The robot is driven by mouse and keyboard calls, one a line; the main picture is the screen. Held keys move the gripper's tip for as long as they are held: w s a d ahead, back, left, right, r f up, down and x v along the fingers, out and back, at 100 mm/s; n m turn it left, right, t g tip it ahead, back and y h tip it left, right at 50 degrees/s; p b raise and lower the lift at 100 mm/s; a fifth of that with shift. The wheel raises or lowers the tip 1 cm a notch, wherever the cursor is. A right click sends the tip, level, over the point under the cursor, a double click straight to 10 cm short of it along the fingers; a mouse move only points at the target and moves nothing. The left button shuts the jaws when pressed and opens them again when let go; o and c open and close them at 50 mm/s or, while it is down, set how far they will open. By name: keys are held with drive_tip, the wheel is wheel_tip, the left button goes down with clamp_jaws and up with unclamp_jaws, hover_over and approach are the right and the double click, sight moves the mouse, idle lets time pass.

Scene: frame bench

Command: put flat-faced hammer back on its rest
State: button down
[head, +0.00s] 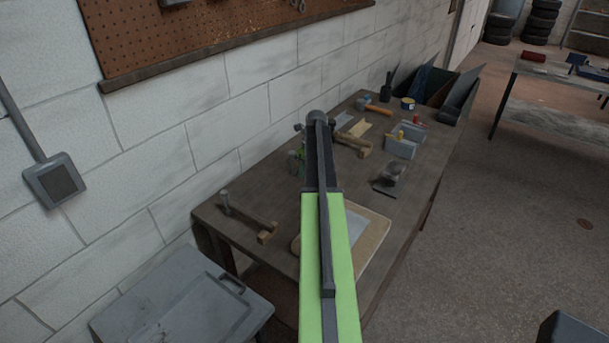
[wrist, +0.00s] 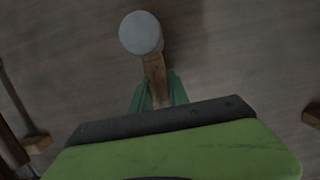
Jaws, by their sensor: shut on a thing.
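In the wrist view, my gripper (wrist: 158,92) has its green fingers closed around the wooden handle of a hammer. The hammer's round, flat grey head (wrist: 141,33) points away from the gripper, above the brown bench top. In the head view, my green arm hides most of the held hammer; only a bit of my green gripper (head: 297,160) shows left of it. A wooden block (wrist: 36,143), perhaps a rest, shows at the left of the wrist view. Another wooden block (wrist: 312,116) is cut off at the right edge. I cannot tell which rest belongs to this hammer.
A long tool (head: 240,213) lies at the bench's near left, by a wooden block (head: 267,233). A pale board (head: 372,238) lies partly behind my arm. Farther back are a grey bin (head: 401,146), an orange-handled tool (head: 378,110) and a tin (head: 407,103). A grey box (head: 180,305) stands before the bench.

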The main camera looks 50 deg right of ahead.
drive_tip(key=shift+f, duration=0.15)
drive_tip(key=c, duration=1.3)
unclamp_jaws()
drive_tip(key=shift+o, duration=0.2)
drive_tip(key=p+v, duration=1.2)
drive_tip(key=shift+r, duration=0.35)
drive_tip(key=shift+f, duration=0.1)
